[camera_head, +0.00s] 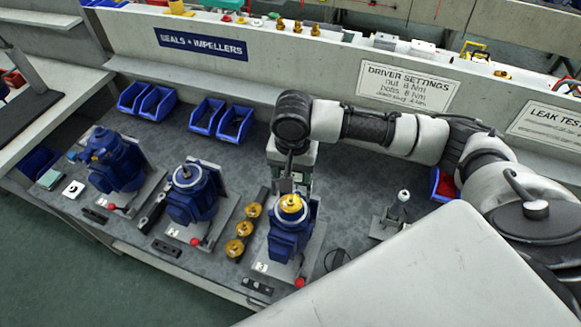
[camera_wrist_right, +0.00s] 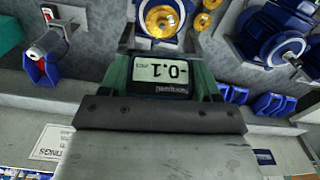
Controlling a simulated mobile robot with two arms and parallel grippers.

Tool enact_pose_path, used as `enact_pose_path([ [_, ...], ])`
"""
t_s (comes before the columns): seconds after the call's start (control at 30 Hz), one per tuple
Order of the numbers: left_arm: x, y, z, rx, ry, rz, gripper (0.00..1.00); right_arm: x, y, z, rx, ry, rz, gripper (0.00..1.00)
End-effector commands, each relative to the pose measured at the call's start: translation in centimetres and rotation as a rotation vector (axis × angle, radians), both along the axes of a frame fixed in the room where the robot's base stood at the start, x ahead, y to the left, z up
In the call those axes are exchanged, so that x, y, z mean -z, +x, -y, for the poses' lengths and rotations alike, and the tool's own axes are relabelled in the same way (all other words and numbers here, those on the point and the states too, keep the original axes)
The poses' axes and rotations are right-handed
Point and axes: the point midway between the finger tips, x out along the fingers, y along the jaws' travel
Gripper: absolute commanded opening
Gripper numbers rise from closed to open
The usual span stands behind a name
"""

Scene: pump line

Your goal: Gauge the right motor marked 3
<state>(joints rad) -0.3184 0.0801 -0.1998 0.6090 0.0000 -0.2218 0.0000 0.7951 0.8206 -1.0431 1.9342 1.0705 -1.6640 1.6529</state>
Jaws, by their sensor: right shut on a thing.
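The blue motor marked 3 (camera_head: 285,245) stands at the right end of the row of motors, on a grey base with a small 3 plate. A brass part (camera_head: 291,204) sits on its top, and brass also shows in the wrist view (camera_wrist_right: 160,20). My right gripper (camera_head: 291,180) points down just behind this motor. I cannot tell whether the gauge touches the motor. My left gripper is not in view.
Motor 2 (camera_head: 192,192) and another blue motor (camera_head: 112,160) stand to the left. Several brass parts (camera_head: 235,248) sit between motors 2 and 3. A small stand (camera_head: 393,215) is to the right. Blue bins (camera_head: 207,116) line the back.

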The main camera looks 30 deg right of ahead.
Motion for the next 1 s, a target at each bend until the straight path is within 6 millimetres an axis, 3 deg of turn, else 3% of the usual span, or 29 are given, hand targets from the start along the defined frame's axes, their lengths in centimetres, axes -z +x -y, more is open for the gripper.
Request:
enact_pose_path([
  [0.13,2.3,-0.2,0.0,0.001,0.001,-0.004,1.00,1.7,0.0,0.0,0.000,0.000,0.001,0.06],
  [0.37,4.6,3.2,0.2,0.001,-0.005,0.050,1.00,3.3,0.1,0.0,0.001,-0.001,0.002,0.06],
  [0.43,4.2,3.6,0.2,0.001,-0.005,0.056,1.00,3.7,0.0,0.0,0.001,0.000,-0.001,0.06],
  [0.8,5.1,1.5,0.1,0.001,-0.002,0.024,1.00,7.5,0.1,0.0,0.002,0.001,0.000,0.06],
  [1.0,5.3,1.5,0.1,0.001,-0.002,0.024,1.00,8.3,0.1,0.0,0.001,0.001,-0.001,0.06],
])
